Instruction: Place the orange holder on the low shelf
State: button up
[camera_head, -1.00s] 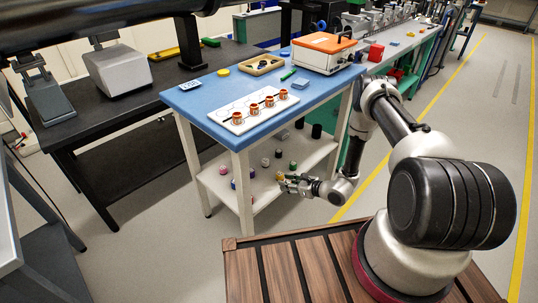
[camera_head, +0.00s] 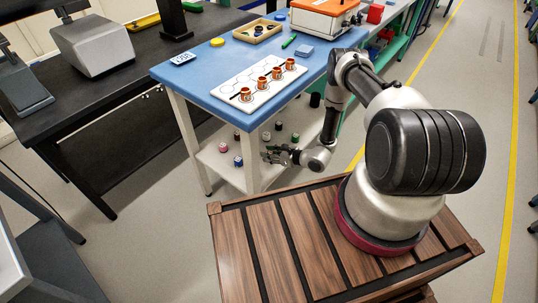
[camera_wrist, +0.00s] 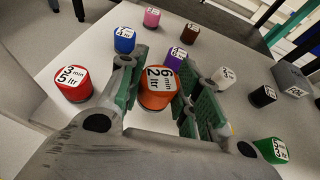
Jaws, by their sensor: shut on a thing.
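The orange holder (camera_wrist: 158,96), with a white numbered label on top, stands between the fingers in the wrist view. My gripper (camera_wrist: 157,98) is shut on it, with a green-padded finger on each side. In the head view my gripper (camera_head: 270,155) is at the low shelf (camera_head: 212,157) under the blue-topped table, and the orange holder cannot be made out there. The low shelf's pale surface (camera_wrist: 58,45) fills much of the wrist view. Whether the holder's base touches the shelf is hidden by the gripper.
Around it on the shelf stand red (camera_wrist: 72,84), blue (camera_wrist: 124,41), purple (camera_wrist: 174,58), white (camera_wrist: 222,77), black (camera_wrist: 262,96) and green (camera_wrist: 270,150) holders. Purple is close behind. Pink and brown ones are farther back. Table legs (camera_head: 246,160) flank the shelf.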

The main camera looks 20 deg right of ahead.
aim_at(270, 166)
jog(key=shift+f, duration=2.25)
jog(key=shift+f, duration=0.1)
jog(key=o, duration=1.1)
jog(key=shift+c, duration=0.2)
jog(key=shift+d, duration=0.15)
jog(key=v, duration=1.2)
